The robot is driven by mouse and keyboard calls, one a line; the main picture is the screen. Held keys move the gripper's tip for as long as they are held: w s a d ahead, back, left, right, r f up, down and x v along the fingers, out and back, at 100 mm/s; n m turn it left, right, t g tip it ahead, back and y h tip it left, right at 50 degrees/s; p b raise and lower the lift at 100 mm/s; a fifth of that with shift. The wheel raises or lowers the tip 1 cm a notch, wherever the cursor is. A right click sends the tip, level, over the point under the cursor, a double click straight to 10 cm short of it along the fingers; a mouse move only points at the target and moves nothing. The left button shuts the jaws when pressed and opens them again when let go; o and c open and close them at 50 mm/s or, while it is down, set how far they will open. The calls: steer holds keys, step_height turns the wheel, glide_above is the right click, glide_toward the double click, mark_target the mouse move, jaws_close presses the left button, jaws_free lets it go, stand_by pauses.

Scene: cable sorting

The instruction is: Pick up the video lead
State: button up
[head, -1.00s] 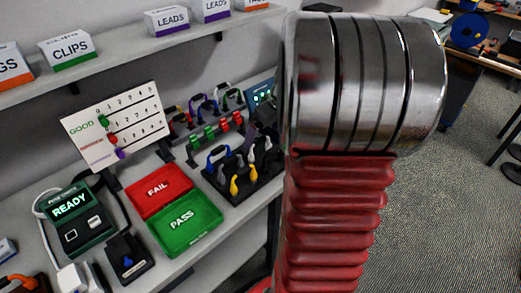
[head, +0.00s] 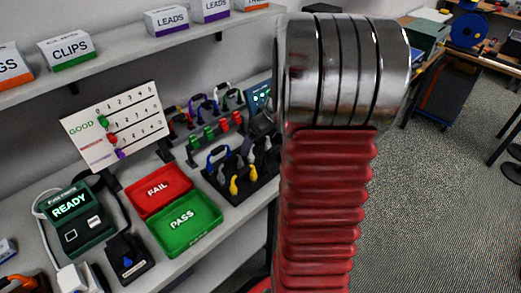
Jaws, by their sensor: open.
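Several leads stand in a black rack (head: 262,184) on the bench, just left of my arm. A lead with a blue end (head: 218,153) and one with a yellow end (head: 234,186) show there, with dark ones beside them. I cannot tell which is the video lead. More leads with purple, blue and green parts (head: 205,104) hang on a stand behind, above red and green clips. My arm, a silver joint over a red ribbed sleeve, covers the right end of the bench. My gripper is not in view, hidden behind or beyond the arm.
A red FAIL tray (head: 178,204) and green PASS tray (head: 203,238) lie left of the rack. A tester reading READY (head: 84,237), a small black box (head: 128,262) and a white score board (head: 80,126) stand further left. A shelf (head: 120,51) with labelled boxes runs above.

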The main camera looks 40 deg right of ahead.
steer(key=shift+c, duration=0.3)
steer(key=c, duration=1.1)
